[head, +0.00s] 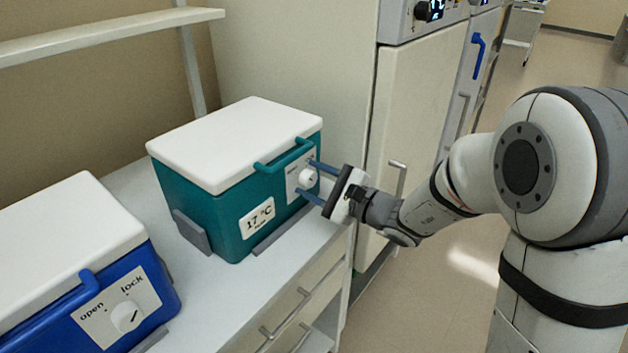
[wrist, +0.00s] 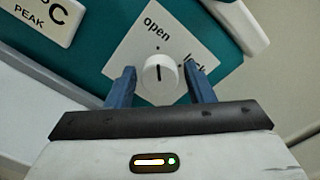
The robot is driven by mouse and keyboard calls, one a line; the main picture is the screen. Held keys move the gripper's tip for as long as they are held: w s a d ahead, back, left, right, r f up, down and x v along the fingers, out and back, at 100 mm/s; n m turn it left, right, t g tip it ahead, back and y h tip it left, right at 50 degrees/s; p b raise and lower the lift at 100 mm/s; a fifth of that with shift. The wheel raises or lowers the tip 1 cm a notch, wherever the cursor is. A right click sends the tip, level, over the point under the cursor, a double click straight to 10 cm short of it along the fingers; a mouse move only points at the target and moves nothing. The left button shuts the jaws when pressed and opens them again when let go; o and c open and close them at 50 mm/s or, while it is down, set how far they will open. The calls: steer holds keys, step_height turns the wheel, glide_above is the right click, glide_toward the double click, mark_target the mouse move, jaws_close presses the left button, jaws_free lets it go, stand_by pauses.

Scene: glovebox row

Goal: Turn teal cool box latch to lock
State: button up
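The teal cool box (head: 220,210) stands closed on the white bench, under a white lid (head: 236,140). Its latch is a round white knob (head: 306,176) on a pale plate on the front; it also shows in the wrist view (wrist: 161,75). The knob's dark line points up toward the dot by "open" in the wrist view; "lock" is to the right, partly hidden by a finger. My gripper (wrist: 160,68) is open, with one blue finger on each side of the knob and visible gaps to it. In the head view my gripper reaches the plate from the right.
A blue cool box (head: 75,250) with its own open/lock knob (head: 126,316) stands at the lower left. A teal handle (head: 287,155) juts out above the teal box's plate. A tall cabinet (head: 420,110) stands behind right. Floor at right is clear.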

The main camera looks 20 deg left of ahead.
steer(key=c, duration=0.8)
steer(key=shift+m, duration=0.4)
steer(key=m, duration=0.4)
steer(key=shift+r, duration=0.1)
steer(key=m+p, duration=0.2)
steer(key=m, duration=0.2)
steer(key=m+p, duration=0.3)
steer(key=m, duration=0.2)
steer(key=shift+w+r+m, duration=0.1)
steer(key=shift+r+m, duration=0.05)
steer(key=shift+m, duration=0.25)
steer(key=shift+m+p, duration=1.2)
steer(key=shift+m, duration=0.4)
